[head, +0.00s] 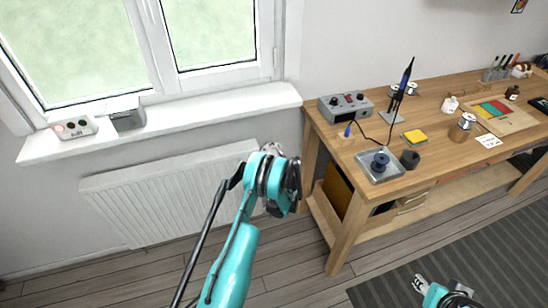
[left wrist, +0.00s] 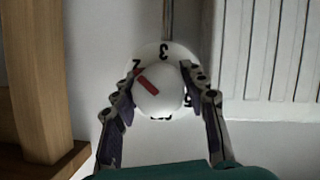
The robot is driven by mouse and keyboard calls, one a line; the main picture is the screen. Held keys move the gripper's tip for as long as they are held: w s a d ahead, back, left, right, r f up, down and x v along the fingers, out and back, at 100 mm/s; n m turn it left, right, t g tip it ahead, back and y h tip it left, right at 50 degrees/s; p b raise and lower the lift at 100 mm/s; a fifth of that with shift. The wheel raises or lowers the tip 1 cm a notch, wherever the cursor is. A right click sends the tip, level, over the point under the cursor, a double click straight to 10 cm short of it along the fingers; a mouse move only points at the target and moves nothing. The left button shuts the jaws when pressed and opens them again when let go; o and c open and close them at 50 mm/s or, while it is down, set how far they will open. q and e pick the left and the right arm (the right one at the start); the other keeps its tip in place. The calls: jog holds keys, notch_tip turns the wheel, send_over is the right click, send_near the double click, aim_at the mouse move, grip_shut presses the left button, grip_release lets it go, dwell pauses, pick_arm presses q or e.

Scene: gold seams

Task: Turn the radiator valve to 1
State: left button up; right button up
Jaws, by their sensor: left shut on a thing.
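The radiator valve (left wrist: 158,92) is a white round knob with a red mark in the left wrist view. Its collar carries black numbers. The 3 is at the top, the 2 at the upper left and what looks like a 5 at the right, partly covered. The red mark points to the upper left, towards the 2. My left gripper (left wrist: 162,78) is shut on the knob, one finger on each side. In the head view my left gripper (head: 278,180) is at the right end of the radiator (head: 165,195) and mostly hides the valve. My right gripper (head: 420,284) is at the lower right, away from the valve; its jaws are unclear.
A wooden workbench (head: 345,225) with tools stands right of the radiator, its leg close to my left gripper. The window sill (head: 200,117) juts out above the radiator and holds a small white box (head: 74,127) and a grey box (head: 127,119). A striped mat (head: 440,255) lies on the floor.

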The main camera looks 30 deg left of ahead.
pick_arm(q)
jog(key=n+t+h, duration=0.1)
jog(key=n+t, duration=0.1)
jog(key=n, duration=0.2)
jog(key=shift+n+t, duration=0.3)
jog(key=n+t, duration=0.1)
jog(key=n, duration=0.1)
jog(key=n+t, duration=0.1)
jog(key=n, duration=0.1)
jog(key=shift+w+r+n+t, duration=0.1)
jog(key=shift+n+t, duration=0.2)
jog(key=shift+n, duration=0.1)
dwell(0.4)
jog(key=o, duration=1.2)
jog(key=shift+h, duration=0.3)
jog(key=shift+c, duration=0.2)
